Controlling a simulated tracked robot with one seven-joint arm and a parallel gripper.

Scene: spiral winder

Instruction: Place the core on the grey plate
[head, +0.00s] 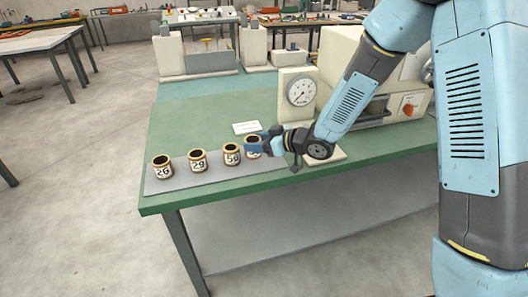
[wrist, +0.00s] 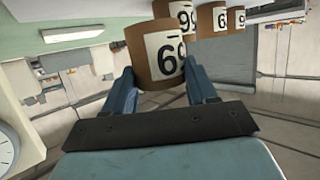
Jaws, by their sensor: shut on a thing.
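The core (wrist: 155,52), a brown hollow cylinder with a white number label, sits between the two fingers of my gripper (wrist: 163,82) in the wrist view. In the head view my gripper (head: 258,147) is at the right end of a row of similar cores, and the held core (head: 252,146) is partly covered by it. The grey plate (head: 215,178) lies flat on the green table under the row. The held core is at the plate's right end; I cannot tell whether it touches the plate.
Three other labelled cores (head: 162,167), (head: 198,160) and (head: 231,154) stand upright on the plate left of my gripper. A white card (head: 246,127) lies behind. A machine with a round dial (head: 301,92) stands on the green table (head: 200,112) to the right.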

